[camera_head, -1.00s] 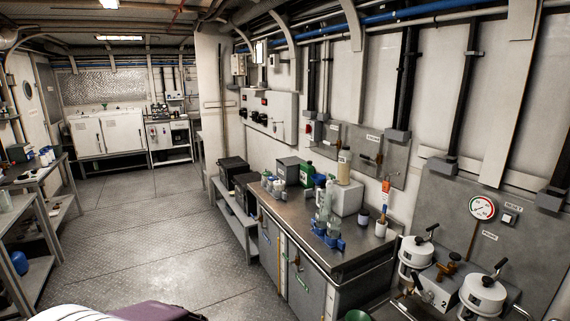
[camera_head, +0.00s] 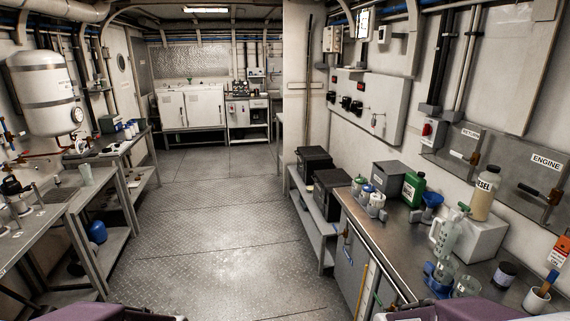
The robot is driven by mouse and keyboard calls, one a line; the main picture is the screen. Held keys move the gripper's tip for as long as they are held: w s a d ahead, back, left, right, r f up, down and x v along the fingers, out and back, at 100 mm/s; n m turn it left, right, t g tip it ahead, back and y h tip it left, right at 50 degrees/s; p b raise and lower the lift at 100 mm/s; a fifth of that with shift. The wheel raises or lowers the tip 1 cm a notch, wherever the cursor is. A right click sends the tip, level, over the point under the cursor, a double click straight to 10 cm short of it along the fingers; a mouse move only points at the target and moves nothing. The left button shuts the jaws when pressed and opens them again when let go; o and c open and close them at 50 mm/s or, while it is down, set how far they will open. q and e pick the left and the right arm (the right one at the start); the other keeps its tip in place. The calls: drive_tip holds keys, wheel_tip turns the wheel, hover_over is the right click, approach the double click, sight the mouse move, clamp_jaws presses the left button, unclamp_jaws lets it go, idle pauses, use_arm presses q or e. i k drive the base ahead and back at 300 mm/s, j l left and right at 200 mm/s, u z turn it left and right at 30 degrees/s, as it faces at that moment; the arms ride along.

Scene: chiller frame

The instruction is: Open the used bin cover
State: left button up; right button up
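I cannot identify a used bin or its cover for certain in the head view. Two dark lidded boxes stand on a low shelf right of the aisle, a farther one (camera_head: 314,160) and a nearer one (camera_head: 331,190); both look closed. Two white-fronted units (camera_head: 190,109) stand against the far wall, their fronts closed. Neither gripper is in view. Only purple and grey parts of my own body show at the bottom edge.
The metal floor aisle (camera_head: 222,215) ahead is clear. A steel workbench (camera_head: 405,240) on the right holds a green canister (camera_head: 413,190), a diesel bottle (camera_head: 484,200) and jugs. Tables with shelves (camera_head: 72,216) line the left, below a white tank (camera_head: 42,92).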

sight(391, 167)
drive_tip(key=i+j, duration=0.15)
drive_tip(key=i, duration=0.75)
drive_tip(key=i+j, duration=0.15)
drive_tip(key=i, duration=0.75)
drive_tip(key=i+j+z, duration=0.1)
drive_tip(key=i+z, duration=0.3)
drive_tip(key=i+j+z, duration=0.25)
drive_tip(key=z, duration=0.2)
drive_tip(key=i+j+z, duration=0.25)
drive_tip(key=z, duration=0.15)
drive_tip(key=i+j+z, duration=0.2)
drive_tip(key=j+z, duration=0.2)
drive_tip(key=i+j+z, duration=0.15)
drive_tip(key=j+z, duration=0.25)
drive_tip(key=i+j+z, duration=0.1)
drive_tip(key=j+z, duration=0.2)
drive_tip(key=j, duration=0.25)
drive_tip(key=j+z, duration=0.3)
drive_tip(key=j, duration=0.25)
